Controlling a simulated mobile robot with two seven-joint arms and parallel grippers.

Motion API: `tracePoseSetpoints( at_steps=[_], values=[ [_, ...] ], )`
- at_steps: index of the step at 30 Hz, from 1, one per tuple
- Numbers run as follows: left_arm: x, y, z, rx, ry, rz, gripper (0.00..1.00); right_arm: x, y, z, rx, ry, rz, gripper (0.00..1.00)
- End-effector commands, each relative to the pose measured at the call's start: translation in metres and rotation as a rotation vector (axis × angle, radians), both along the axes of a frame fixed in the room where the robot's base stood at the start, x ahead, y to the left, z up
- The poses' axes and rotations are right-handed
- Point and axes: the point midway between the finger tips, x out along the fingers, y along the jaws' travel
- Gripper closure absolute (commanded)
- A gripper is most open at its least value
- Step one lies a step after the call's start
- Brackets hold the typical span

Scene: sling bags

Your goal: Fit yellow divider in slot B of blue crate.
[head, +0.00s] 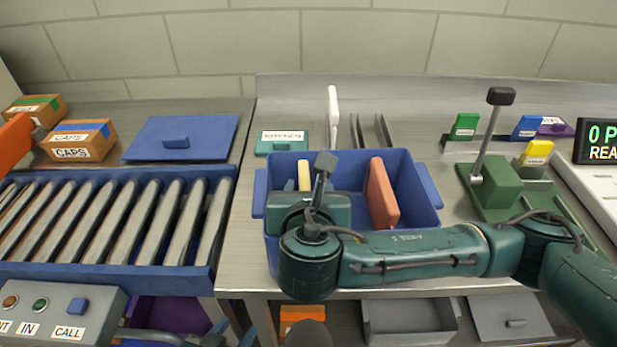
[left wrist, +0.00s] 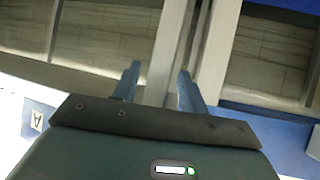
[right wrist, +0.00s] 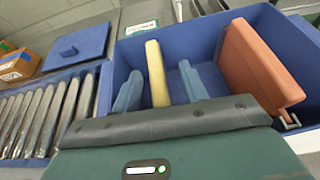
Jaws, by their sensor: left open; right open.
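The blue crate (head: 425,172) stands on the steel bench in the head view. The yellow divider (right wrist: 156,72) stands inside it, left of a salmon divider (right wrist: 258,68); it also shows in the head view (head: 304,172). My right gripper (right wrist: 160,88) is open inside the crate, with one finger on each side of the yellow divider; I cannot tell whether they touch it. My right arm hides the crate's near part in the head view. My left gripper (left wrist: 155,85) is open and empty, low beside the bench. Slot B's label cannot be made out.
A roller conveyor (head: 120,225) lies left of the crate. A green lever press (head: 505,190) stands right of it. A teal lid-like plate (head: 275,148) and dark upright panels are behind the crate. A grey control box (head: 60,315) is at lower left.

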Motion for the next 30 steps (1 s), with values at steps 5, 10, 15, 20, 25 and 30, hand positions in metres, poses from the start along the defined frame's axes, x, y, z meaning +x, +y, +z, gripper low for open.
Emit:
tracePoseSetpoints(
  at_steps=[5, 10, 15, 20, 25, 30],
  values=[
    [-0.001, 0.000, -0.003, 0.001, 0.003, 0.000, 0.57, -0.042, 0.002, 0.022, 0.006, -0.010, 0.007, 0.57],
    [-0.003, 0.007, 0.021, 0.015, 0.022, 0.013, 0.57, -0.072, 0.000, 0.042, 0.005, -0.005, 0.000, 0.57],
    [-0.010, 0.016, 0.013, 0.036, 0.071, 0.033, 0.57, -0.083, 0.001, 0.046, 0.007, -0.012, 0.000, 0.57],
    [-0.013, 0.016, 0.009, 0.036, 0.090, 0.040, 0.57, -0.088, 0.001, 0.046, 0.007, -0.015, 0.000, 0.57],
    [-0.014, 0.016, 0.006, 0.038, 0.096, 0.041, 0.57, -0.089, 0.001, 0.045, 0.006, -0.018, 0.000, 0.57],
    [-0.010, 0.016, 0.008, 0.038, 0.088, 0.041, 0.57, -0.089, 0.001, 0.045, 0.007, -0.018, -0.001, 0.57]
  ],
)
